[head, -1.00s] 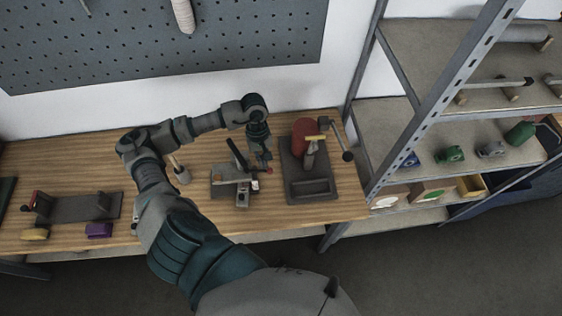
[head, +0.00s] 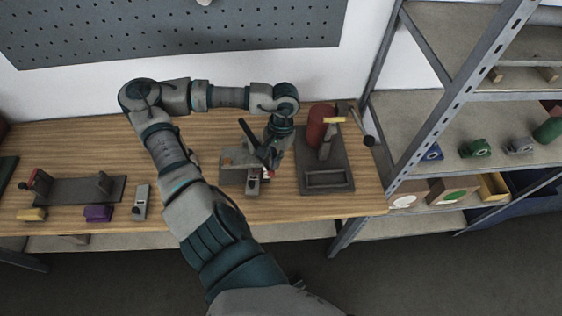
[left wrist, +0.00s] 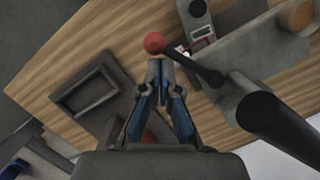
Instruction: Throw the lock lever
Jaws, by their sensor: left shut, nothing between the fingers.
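The lock lever, a dark arm with a red ball knob (left wrist: 154,43), is attached to a grey fixture (left wrist: 245,50) in the left wrist view. In the head view the fixture (head: 232,176) sits mid-bench, with a long black handle (head: 248,133) rising from it. My left gripper (left wrist: 158,68) is shut and empty. Its fingertips are close beside the red knob; I cannot tell whether they touch. In the head view the left gripper (head: 267,157) hangs over the right side of the fixture and partly hides the lever. My right gripper is not in view.
A dark stand (head: 328,180) with a red cylinder (head: 318,122) and a ball-ended crank is close on the right. A grey bracket (head: 75,190), yellow block (head: 32,214) and purple block (head: 98,213) are at the left. A metal shelf (head: 460,90) borders the bench's right end.

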